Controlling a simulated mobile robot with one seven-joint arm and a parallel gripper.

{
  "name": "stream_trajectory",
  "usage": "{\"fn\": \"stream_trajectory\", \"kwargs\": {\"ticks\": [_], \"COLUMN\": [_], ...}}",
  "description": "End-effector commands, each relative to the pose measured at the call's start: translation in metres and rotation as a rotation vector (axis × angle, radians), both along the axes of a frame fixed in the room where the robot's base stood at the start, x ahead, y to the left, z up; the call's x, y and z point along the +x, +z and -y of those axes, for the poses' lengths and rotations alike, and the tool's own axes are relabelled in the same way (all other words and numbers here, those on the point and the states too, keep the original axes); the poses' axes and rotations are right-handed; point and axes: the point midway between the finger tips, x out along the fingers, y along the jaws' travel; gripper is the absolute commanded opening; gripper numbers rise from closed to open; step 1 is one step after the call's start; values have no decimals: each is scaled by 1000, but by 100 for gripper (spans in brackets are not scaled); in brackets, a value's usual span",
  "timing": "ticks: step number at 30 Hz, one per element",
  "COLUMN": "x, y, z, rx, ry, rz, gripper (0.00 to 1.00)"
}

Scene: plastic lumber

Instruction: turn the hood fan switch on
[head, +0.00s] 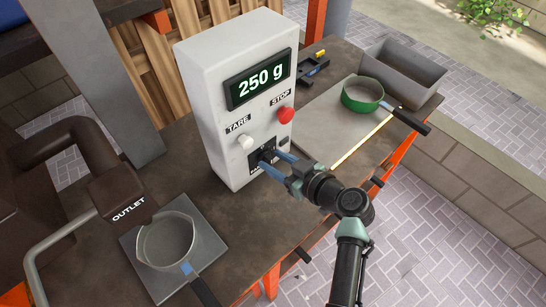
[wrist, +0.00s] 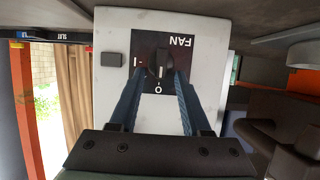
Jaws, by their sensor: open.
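The fan switch is a black rotary knob (wrist: 161,63) on a black panel marked FAN (wrist: 181,42), with I and O marks. A pale line on the knob appears to point toward O. In the head view the panel (head: 256,159) is low on the front of a white box (head: 212,97). My gripper (head: 271,163) reaches it from the lower right, its blue fingers open. In the wrist view the gripper (wrist: 160,80) has one finger on each side of the knob. I cannot tell whether they touch it. The fingers partly hide the panel in the head view.
The box has a 250 g display (head: 260,79), a white TARE button (head: 244,142) and a red STOP button (head: 286,115). A brown OUTLET pipe (head: 124,197) hangs near a pot (head: 166,240) on a plate at left.

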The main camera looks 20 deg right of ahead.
Motion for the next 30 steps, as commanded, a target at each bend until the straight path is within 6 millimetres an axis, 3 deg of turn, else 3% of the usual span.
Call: {"fn": "stream_trajectory", "kwargs": {"ticks": [12,13,21,30], "x": [8,8,8,9], "y": [-4,-4,-4,-4], "z": [-4,-4,-4,-4], "rx": [0,0,0,1], "ry": [1,1,1,1], "rz": [-1,-1,-1,-2], "gripper": [48,46,0,0]}}
